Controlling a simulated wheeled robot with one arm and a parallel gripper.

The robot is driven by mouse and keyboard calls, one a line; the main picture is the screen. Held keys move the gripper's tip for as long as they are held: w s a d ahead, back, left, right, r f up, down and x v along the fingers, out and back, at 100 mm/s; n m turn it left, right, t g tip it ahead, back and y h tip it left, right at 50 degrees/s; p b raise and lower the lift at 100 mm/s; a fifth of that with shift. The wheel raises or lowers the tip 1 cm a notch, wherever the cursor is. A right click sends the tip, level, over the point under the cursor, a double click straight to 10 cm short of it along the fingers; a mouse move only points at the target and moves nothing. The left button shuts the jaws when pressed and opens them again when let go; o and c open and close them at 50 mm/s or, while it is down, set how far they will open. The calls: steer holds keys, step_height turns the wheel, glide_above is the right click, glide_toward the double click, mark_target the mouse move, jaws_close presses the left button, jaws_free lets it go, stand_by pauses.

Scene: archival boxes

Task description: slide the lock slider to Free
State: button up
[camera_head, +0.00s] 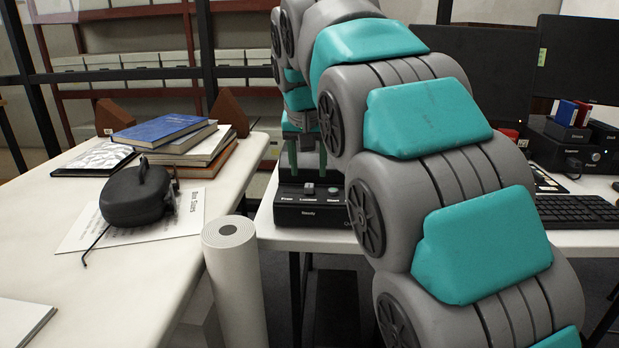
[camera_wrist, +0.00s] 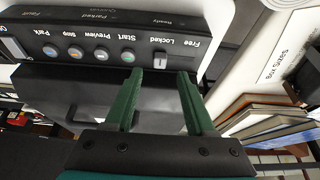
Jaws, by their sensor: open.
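The lock slider is a small grey knob (camera_head: 309,188) on a black control box (camera_head: 312,215), and it also shows in the wrist view (camera_wrist: 160,62). It stands at the Locked label. The Free label is to its left in the head view and to its right in the upside-down wrist view. My gripper (camera_wrist: 158,77) is open and empty, with its green fingertips on either side of the knob in the wrist view. In the head view my gripper (camera_head: 306,170) points down above the box. I cannot tell whether a finger touches the knob.
Labelled round buttons (camera_wrist: 101,54) for Start, Preview, Stop and Park line the same box. A rolled white sheet (camera_head: 235,270) stands in front, left of the box. Books (camera_head: 185,145) and a dark device (camera_head: 135,200) lie on the left table. A keyboard (camera_head: 580,211) is at right.

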mark_target(309, 185)
steer(key=shift+x, duration=2.35)
jaws_close()
